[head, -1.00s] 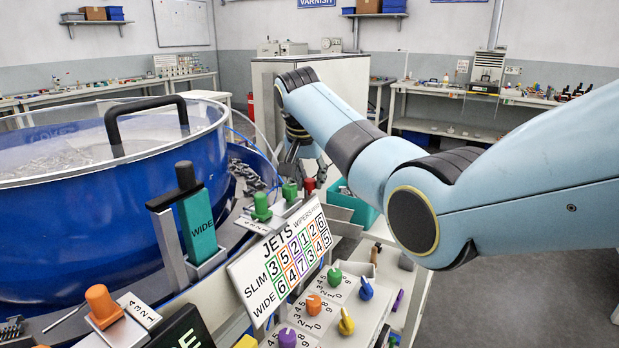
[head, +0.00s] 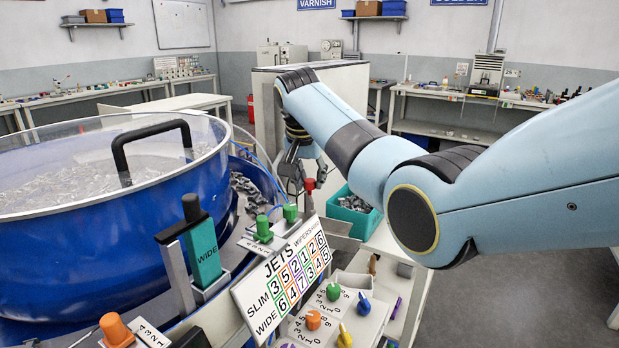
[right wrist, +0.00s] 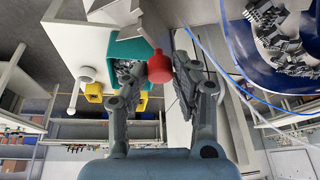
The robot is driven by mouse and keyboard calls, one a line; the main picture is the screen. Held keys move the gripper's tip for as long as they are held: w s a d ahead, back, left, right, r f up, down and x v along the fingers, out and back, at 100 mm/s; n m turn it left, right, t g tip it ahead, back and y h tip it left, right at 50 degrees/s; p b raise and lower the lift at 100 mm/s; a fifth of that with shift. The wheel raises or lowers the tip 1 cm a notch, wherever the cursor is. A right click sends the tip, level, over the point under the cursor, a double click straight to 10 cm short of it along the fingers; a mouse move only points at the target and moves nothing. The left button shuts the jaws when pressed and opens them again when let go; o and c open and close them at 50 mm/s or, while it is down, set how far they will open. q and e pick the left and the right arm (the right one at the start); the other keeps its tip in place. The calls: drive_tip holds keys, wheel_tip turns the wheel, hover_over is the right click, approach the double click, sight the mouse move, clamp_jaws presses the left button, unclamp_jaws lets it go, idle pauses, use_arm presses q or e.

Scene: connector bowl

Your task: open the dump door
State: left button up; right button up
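A red knob (head: 309,184) stands at the far end of the feeder track in the head view, near the teal bin; it may belong to the dump door, whose panel I cannot make out. My right gripper (head: 305,180) is right behind the knob in this view. In the right wrist view, the red knob (right wrist: 160,67) shows between the two spread fingers of my right gripper (right wrist: 161,75), close to the right finger. I cannot tell whether it touches. The gripper is open. My left gripper is not in view.
Green knobs (head: 290,213), a JETS number board (head: 283,275) and coloured dials (head: 334,291) stand in front.

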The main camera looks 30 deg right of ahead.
drive_tip(key=o, duration=0.4)
drive_tip(key=shift+c, duration=0.2)
drive_tip(key=v, duration=1.2)
